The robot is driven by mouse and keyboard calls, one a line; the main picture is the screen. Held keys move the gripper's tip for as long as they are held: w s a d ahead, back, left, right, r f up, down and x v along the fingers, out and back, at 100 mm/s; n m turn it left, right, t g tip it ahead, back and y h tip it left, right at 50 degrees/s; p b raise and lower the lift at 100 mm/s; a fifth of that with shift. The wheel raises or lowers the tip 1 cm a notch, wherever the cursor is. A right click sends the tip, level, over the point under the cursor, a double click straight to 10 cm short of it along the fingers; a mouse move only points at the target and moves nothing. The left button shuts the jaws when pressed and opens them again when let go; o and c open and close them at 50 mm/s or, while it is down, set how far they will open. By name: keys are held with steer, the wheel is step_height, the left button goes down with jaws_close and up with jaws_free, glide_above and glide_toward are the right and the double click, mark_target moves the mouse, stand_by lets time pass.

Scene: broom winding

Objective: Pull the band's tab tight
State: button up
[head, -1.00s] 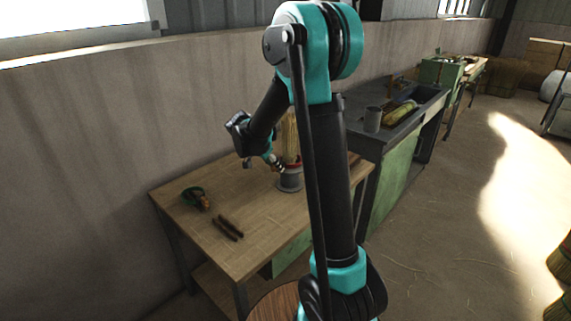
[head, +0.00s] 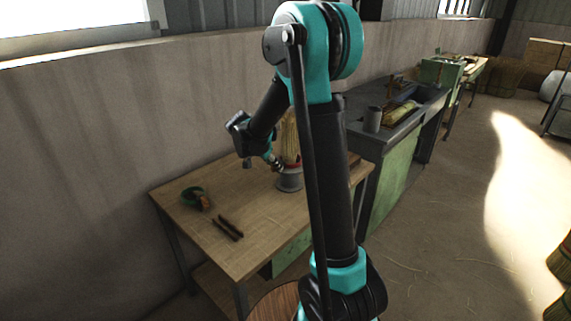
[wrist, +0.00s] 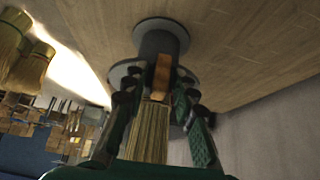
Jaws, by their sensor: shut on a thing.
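A pale straw broom bundle (head: 290,132) stands upright in a grey round holder (head: 289,181) on the wooden workbench. A red band shows low on the bundle in the head view, partly hidden by my gripper (head: 276,166). In the wrist view the straw (wrist: 150,132) runs between my fingers toward the holder (wrist: 160,40). My gripper (wrist: 157,84) is shut on the band's tab, close beside the bundle. An orange-brown strip (wrist: 162,75) shows between the fingertips. The exact grip on the tab is too small and dark to make out.
The wooden bench (head: 180,220) carries a green and orange item (head: 196,198) and dark sticks (head: 229,229) at its front left. A wall runs along the back. The bench's front middle is clear.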

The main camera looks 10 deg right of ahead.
steer(key=shift+a, duration=0.15)
steer(key=shift+s+a, duration=0.65)
steer(key=shift+a, duration=0.3)
jaws_close()
steer(key=shift+s+a, duration=0.7)
steer(key=shift+a, duration=0.35)
steer(key=shift+s+a, duration=0.2)
steer(key=shift+a, duration=0.1)
steer(key=shift+s+a, duration=0.15)
steer(key=shift+a, duration=0.1)
steer(key=shift+s+a, duration=0.2)
steer(key=shift+a, duration=0.15)
steer(key=shift+s+a, duration=0.2)
steer(key=shift+a, duration=0.05)
steer(key=o, duration=1.2)
jaws_free()
